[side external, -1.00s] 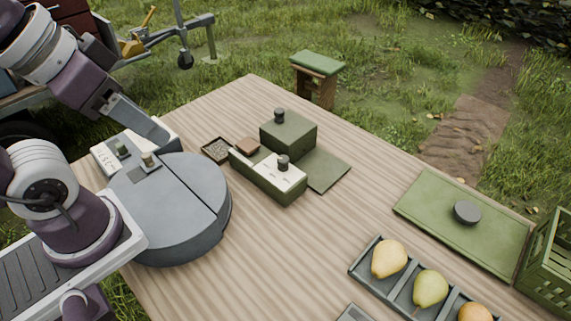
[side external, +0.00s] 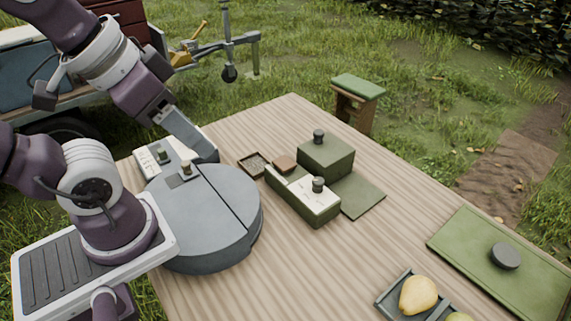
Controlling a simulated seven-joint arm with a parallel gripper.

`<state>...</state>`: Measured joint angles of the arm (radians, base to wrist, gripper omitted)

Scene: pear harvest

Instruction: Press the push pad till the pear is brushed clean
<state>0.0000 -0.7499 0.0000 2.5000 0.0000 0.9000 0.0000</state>
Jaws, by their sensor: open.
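My gripper (side external: 193,142) is at the end of the arm, low over the back of a round grey machine (side external: 205,215). The view does not show its fingers clearly, and I cannot tell if it touches the machine. Two small knobs, one dark (side external: 162,154) and one pale-topped (side external: 186,168), stand on the machine's back and top. A yellow pear (side external: 418,294) lies in a dark divided tray (side external: 391,299); a second pear (side external: 459,317) is cut off by the frame. A dark round pad (side external: 505,256) sits on a green board (side external: 468,236). I cannot tell which part is the push pad.
A green box with a white top and knob (side external: 300,198), a taller green block (side external: 326,156), a green mat (side external: 360,197) and a small tray of dark bits (side external: 254,165) stand mid-table. Bare wood lies in front of them. A green stool (side external: 358,88) stands beyond the table.

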